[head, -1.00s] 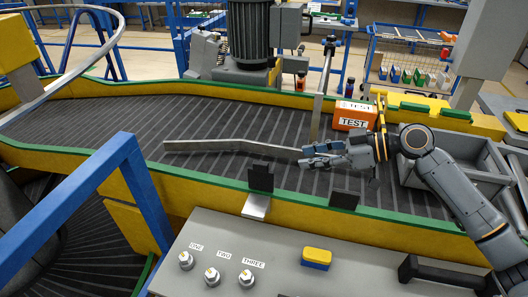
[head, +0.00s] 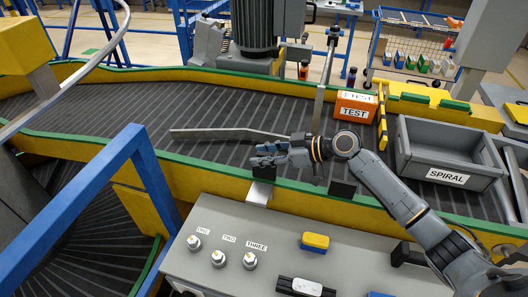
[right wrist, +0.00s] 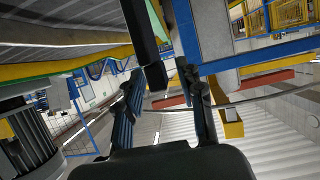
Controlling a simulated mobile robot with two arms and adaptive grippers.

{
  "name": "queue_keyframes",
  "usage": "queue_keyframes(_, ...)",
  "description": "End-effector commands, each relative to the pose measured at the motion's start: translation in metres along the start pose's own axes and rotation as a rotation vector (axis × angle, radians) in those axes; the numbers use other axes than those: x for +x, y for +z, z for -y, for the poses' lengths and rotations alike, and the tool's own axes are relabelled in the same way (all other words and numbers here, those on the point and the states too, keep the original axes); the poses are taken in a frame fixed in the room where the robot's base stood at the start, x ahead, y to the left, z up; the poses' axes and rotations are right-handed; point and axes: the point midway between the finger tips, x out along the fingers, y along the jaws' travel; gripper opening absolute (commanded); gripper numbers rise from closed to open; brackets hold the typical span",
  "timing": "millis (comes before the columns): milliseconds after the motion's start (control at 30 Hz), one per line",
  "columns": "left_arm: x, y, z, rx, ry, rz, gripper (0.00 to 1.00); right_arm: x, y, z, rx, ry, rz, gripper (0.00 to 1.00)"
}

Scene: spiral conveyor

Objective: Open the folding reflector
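My right gripper (head: 264,155) is over the conveyor's front rail, pointing left. In the right wrist view its two fingers (right wrist: 160,90) are spread apart, and a dark bar-like part (right wrist: 141,35) reaches down toward the gap between them. I cannot tell whether they touch. A black plate (head: 264,172) on a metal bracket (head: 260,193) at the front rail is partly hidden by the gripper; it may be the folding reflector. A second small black plate (head: 343,189) stands to its right on the same rail. My left gripper is not in view.
A grey guide bar (head: 225,134) lies across the belt behind the gripper. An orange TEST box (head: 355,107) and a grey SPIRAL crate (head: 447,150) stand further right. A button panel (head: 215,220) is in front; a blue frame (head: 150,165) rises at left.

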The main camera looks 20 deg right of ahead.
Motion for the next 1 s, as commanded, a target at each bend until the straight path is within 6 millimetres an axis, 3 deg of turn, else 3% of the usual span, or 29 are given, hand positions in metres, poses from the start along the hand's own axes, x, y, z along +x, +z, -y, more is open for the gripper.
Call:
queue_keyframes(167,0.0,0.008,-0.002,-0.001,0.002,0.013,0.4,0.0,0.0,0.0,0.0,0.0,0.0,0.38)
queue_keyframes(367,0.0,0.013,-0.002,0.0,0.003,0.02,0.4,0.0,0.0,0.0,0.001,0.0,0.0,0.0)
queue_keyframes(767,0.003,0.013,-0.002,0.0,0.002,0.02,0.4,0.0,0.001,0.001,-0.01,0.004,0.0,0.0)
queue_keyframes(1000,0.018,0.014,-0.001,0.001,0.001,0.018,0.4,0.001,0.004,0.008,-0.095,0.038,0.0,0.0)
